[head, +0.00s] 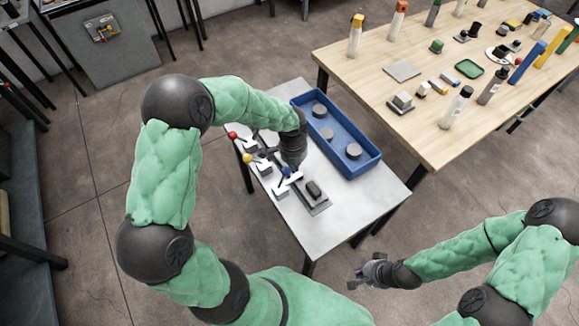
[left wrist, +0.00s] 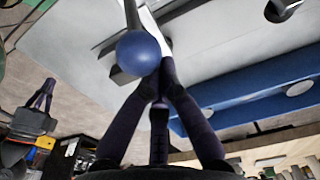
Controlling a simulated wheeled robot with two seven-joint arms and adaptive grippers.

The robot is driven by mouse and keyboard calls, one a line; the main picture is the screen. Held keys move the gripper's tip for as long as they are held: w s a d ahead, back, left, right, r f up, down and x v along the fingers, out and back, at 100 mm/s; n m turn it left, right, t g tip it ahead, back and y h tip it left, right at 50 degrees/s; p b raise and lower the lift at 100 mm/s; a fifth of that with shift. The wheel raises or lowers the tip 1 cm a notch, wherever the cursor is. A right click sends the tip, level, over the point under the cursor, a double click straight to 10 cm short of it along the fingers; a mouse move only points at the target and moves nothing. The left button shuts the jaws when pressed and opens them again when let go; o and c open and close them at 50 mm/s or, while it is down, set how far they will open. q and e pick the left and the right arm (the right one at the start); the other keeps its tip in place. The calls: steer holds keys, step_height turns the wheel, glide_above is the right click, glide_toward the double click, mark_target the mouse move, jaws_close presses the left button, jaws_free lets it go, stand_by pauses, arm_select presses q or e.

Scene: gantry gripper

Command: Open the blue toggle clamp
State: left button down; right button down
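The blue toggle clamp has a round blue knob (head: 286,171) on its lever and stands near the front of the small table, beside a grey plate. In the left wrist view the blue knob (left wrist: 138,53) is close up, at the fingertips. My left gripper (head: 292,165) is right at the knob, and its wrist hides part of the clamp. In the left wrist view its fingers (left wrist: 160,82) come together at the tips, with the knob against or just beyond them, not clearly between them. My right gripper (head: 366,273) hangs away from the table; its fingers are unclear.
Toggle clamps with a red knob (head: 232,135) and a yellow knob (head: 248,158) stand further left. A dark block (head: 314,188) sits on a grey plate beside the blue clamp. A blue tray (head: 367,169) with round grey pieces lies behind. A cluttered wooden table (head: 350,82) stands at the right.

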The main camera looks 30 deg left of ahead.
mark_target(283, 171)
arm_select(q)
steer(key=shift+s+a+f, duration=0.1)
steer(key=shift+s+a, duration=0.35)
steer(key=shift+s, duration=0.35)
steer(key=shift+s+a+f, duration=0.1)
steer(key=shift+s+a, duration=0.4)
steer(key=shift+s, duration=0.35)
steer(key=shift+s+a+f, duration=0.1)
steer(key=shift+s+a, duration=0.35)
steer(key=shift+s, duration=0.35)
steer(key=shift+w+d+r+p, duration=0.15)
steer(key=shift+w+r+p, duration=0.15)
steer(key=shift+r+p, duration=0.25)
steer(key=shift+w+d+r+p, duration=0.15)
steer(key=shift+w+r+p, duration=0.2)
steer(key=shift+r, duration=0.3)
steer(key=r+p, duration=0.3)
steer(key=r, duration=0.1)
steer(key=r+p, duration=0.2)
steer(key=r, duration=0.1)
steer(key=shift+s+a+p, duration=0.1)
steer(key=shift+s+p, duration=0.2)
steer(key=shift+f, duration=0.1)
